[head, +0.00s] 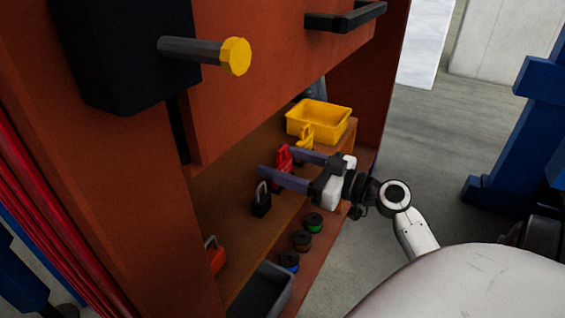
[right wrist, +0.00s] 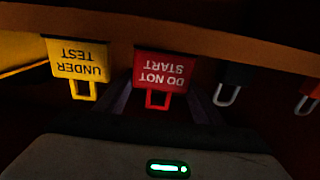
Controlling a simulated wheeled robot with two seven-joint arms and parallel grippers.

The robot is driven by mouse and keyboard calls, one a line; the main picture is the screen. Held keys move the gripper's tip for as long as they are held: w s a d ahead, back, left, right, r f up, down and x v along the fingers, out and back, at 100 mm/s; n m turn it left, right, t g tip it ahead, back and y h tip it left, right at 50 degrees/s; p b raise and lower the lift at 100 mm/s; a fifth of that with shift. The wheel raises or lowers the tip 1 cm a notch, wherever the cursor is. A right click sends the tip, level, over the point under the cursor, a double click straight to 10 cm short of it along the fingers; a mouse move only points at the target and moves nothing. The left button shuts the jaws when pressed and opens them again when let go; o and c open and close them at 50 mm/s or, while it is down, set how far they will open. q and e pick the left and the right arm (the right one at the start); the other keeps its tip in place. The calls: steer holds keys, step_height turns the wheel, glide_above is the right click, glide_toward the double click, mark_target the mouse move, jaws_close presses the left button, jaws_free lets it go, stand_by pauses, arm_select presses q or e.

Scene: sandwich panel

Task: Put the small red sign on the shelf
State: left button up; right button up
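The small red sign (head: 283,158) stands on the wooden shelf (head: 238,228) inside the orange cabinet. In the right wrist view the red sign (right wrist: 165,67) reads "DO NOT START" upside down, with an open loop handle toward my gripper. My right gripper (head: 276,161) is open, its two purple fingers spread with the sign between them. In the right wrist view the fingers show dimly on both sides of the handle. I see no finger pressed on the sign. My left gripper is not in view.
A yellow "UNDER TEST" sign (right wrist: 76,65) and a black padlock (head: 261,203) flank the red sign. A yellow bin (head: 319,121) stands behind, and a red padlock (head: 215,257) nearer. Spools (head: 313,222) and a grey bin (head: 264,291) sit lower. A yellow-tipped handle (head: 235,57) juts out above.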

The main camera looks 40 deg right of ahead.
steer(key=o, duration=0.4)
steer(key=shift+c, duration=0.2)
steer(key=shift+r, duration=0.1)
steer(key=shift+s+d, duration=0.1)
steer(key=shift+s, duration=0.05)
steer(key=v, duration=1.1)
steer(key=shift+s, duration=0.35)
steer(key=shift+r, duration=0.1)
